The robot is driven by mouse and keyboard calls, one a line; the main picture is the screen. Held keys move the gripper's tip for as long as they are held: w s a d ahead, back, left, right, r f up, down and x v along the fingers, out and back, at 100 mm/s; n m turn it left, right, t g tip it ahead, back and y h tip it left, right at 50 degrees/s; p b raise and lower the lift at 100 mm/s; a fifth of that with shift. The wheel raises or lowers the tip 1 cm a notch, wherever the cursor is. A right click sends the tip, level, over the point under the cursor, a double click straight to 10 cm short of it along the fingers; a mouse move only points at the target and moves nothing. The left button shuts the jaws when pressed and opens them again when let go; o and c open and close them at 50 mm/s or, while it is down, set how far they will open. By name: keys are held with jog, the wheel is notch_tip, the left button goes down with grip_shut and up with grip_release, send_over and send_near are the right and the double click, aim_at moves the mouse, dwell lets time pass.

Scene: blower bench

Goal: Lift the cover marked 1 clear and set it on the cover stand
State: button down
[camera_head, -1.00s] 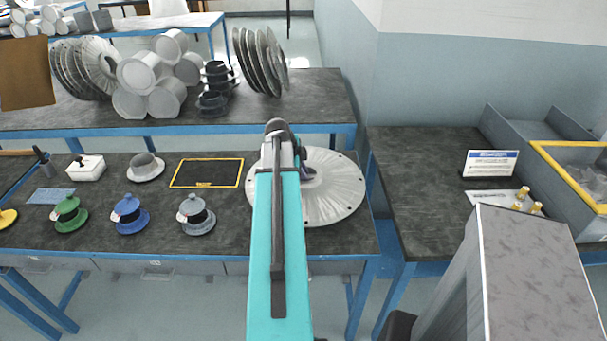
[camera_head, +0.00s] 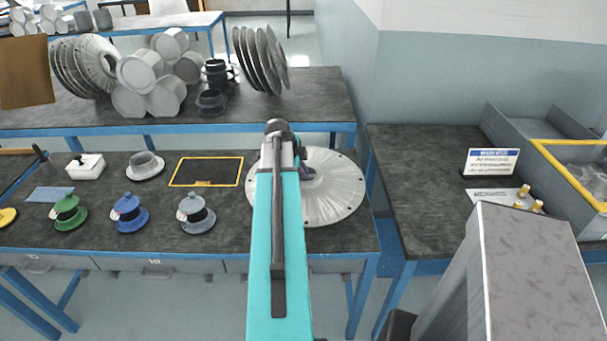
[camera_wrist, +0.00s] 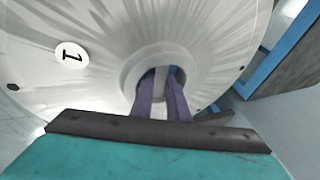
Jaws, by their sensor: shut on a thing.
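The cover marked 1 is a large pale grey disc (camera_head: 338,190) at the right end of the near bench, partly hidden behind my arm. In the wrist view the cover (camera_wrist: 95,30) fills most of the picture, with a round "1" label (camera_wrist: 71,54) left of its raised hub ring (camera_wrist: 135,75). My gripper (camera_wrist: 165,80) has its two purplish fingers at the hub, shut on it. In the head view my gripper (camera_head: 302,168) is mostly hidden by the arm. I cannot tell whether the cover touches the bench, nor which thing is the cover stand.
A yellow-edged black mat (camera_head: 207,172) lies left of the cover. Green (camera_head: 68,212), blue (camera_head: 129,213) and grey (camera_head: 195,213) flanged parts stand along the front. A side bench (camera_head: 425,180) is right, beyond a gap. Upright discs (camera_head: 262,62) stand on the back bench.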

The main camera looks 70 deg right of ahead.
jog(key=c, duration=1.6)
grip_release()
jog(key=shift+c, duration=0.2)
jog(key=shift+a+f, duration=0.1)
jog(key=shift+f, duration=0.1)
notch_tip(320, 180, up, 9)
jog(key=p, duration=0.6)
